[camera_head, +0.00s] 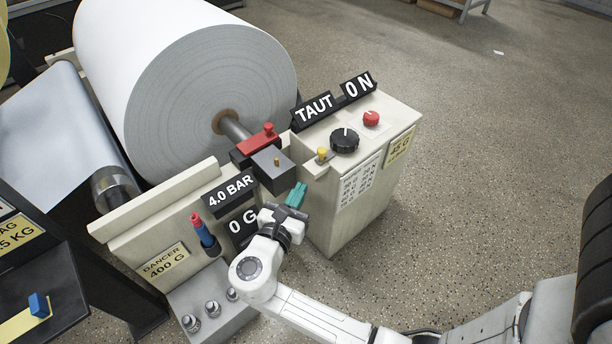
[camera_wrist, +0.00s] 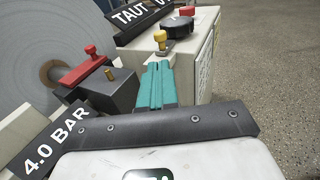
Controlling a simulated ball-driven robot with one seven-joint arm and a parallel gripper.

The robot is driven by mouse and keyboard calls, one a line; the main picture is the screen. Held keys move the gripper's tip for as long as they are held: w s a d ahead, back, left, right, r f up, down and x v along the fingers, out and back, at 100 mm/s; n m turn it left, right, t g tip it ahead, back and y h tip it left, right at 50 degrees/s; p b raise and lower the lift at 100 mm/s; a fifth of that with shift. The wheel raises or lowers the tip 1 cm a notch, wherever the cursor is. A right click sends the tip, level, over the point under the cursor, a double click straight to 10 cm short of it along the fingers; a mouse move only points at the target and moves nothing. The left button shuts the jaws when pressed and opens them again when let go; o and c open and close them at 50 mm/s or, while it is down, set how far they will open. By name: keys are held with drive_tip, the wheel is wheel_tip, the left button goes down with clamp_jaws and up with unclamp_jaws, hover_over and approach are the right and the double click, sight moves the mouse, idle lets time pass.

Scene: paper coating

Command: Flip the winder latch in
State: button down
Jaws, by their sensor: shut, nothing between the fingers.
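The paper roll's shaft (camera_head: 235,128) ends at a dark block (camera_head: 272,168) with a brass pin on top. A red latch-like bar with a raised red knob (camera_head: 258,137) lies behind the block; the bar also shows at the left in the wrist view (camera_wrist: 88,68). A yellow knob (camera_head: 322,154) stands on the near left corner of the control box. No label marks which of these is the winder latch. My gripper (camera_head: 298,192) has teal fingers, shut and empty, in front of the block and below the yellow knob. In the wrist view its fingers (camera_wrist: 155,80) point toward the yellow knob (camera_wrist: 160,38).
The large white roll (camera_head: 190,80) fills the upper left. The control box (camera_head: 350,195) carries a black dial (camera_head: 344,140), a red button (camera_head: 371,118) and signs reading TAUT and 0 N. A 4.0 BAR sign (camera_head: 230,189) stands left of my gripper. Open floor lies right.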

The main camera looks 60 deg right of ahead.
drive_tip(key=shift+v, duration=1.4)
drive_tip(key=s+f+m+g+y, duration=0.3)
drive_tip(key=s+f+m+y, duration=0.75)
drive_tip(key=s+m, duration=0.35)
drive_tip(key=s+a+r+m+y, duration=0.1)
drive_tip(key=s+a+m+y, duration=0.1)
drive_tip(key=a+m+y, duration=0.35)
wheel_tip(320, 180, up, 24)
drive_tip(key=m+p, duration=0.1)
drive_tip(key=p, duration=2.3)
drive_tip(key=shift+a+t+y, duration=0.3)
drive_tip(key=shift+y, duration=0.1)
drive_tip(key=shift+f, duration=0.1)
